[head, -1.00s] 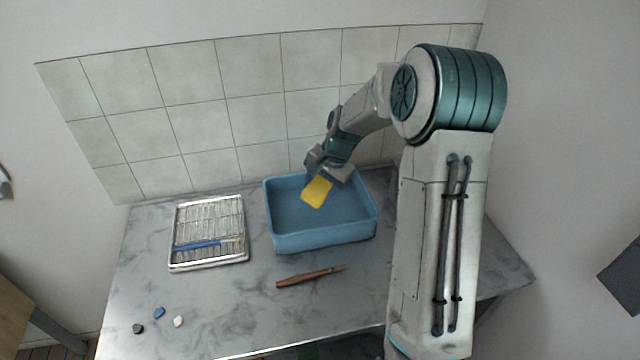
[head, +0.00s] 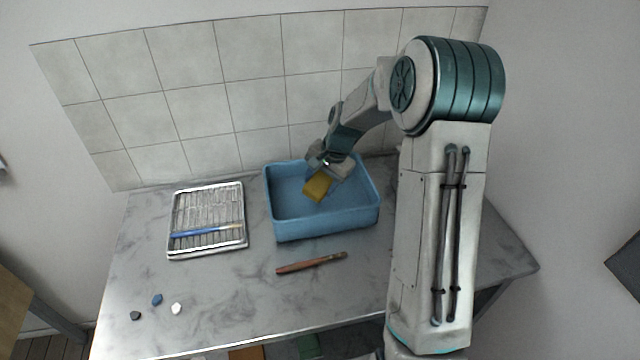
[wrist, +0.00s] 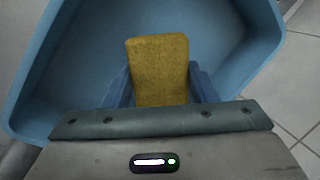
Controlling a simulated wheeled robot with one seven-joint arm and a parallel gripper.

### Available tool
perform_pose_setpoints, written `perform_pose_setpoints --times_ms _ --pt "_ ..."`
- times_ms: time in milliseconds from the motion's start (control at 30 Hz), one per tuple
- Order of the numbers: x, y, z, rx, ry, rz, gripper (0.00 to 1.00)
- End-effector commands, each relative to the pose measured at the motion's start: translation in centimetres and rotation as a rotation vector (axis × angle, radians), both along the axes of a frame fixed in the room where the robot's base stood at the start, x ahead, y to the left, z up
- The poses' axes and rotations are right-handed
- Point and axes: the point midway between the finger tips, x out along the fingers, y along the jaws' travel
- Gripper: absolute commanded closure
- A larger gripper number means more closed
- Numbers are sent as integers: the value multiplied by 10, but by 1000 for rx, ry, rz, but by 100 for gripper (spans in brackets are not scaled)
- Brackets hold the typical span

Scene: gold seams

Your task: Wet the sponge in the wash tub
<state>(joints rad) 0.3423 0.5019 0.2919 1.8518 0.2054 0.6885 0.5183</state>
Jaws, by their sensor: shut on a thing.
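The yellow sponge (head: 317,186) is inside the blue wash tub (head: 325,229), below the level of its rim as far as I can tell. My gripper (head: 325,171) reaches down into the tub from the back right and is shut on the sponge. In the wrist view the sponge (wrist: 158,70) sits between the two blue-grey fingers (wrist: 159,88), its far end sticking out past them. The tub's walls (wrist: 262,50) surround it there. I cannot clearly tell the water level or whether the sponge touches the bottom.
A metal rack tray (head: 207,252) with a blue-handled brush (head: 200,232) lies left of the tub. A wooden-handled tool (head: 311,263) lies in front of the tub. Several small pebble-like pieces (head: 157,299) sit at the front left. A tiled wall (head: 250,100) stands behind the table.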

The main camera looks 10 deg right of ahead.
Motion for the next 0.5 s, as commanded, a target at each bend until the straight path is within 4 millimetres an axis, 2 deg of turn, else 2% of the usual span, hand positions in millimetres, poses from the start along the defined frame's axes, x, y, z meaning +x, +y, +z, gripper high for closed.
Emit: perform_pose_setpoints --times_ms 500 --pt "0 0 39 0 -2 1 66"
